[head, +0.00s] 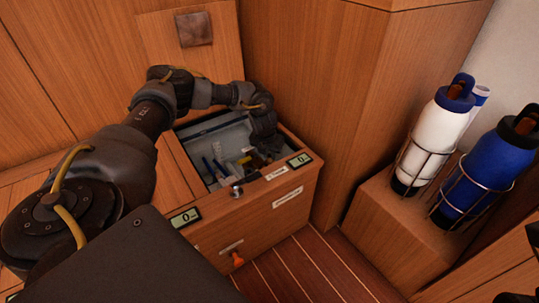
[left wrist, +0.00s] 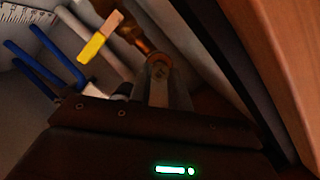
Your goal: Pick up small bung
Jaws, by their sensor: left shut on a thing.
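My left gripper (head: 264,147) reaches down into the open drawer (head: 290,165) at its back right corner. In the left wrist view its fingers (left wrist: 162,85) are shut on a small, brownish, rounded thing (left wrist: 160,64), which appears to be the small bung. The fingers and the dim light hide much of it, so its full shape cannot be told. In the head view the gripper covers it. An amber-brown piece (left wrist: 136,36) lies just beyond the fingertips.
Around the gripper in the drawer lie blue sticks (left wrist: 48,64), a yellow-and-pink piece (left wrist: 98,40) and a white ruler (left wrist: 25,14). A wooden cabinet wall (head: 325,90) rises close behind. White (head: 440,135) and blue (head: 490,170) bottles stand in wire holders at right.

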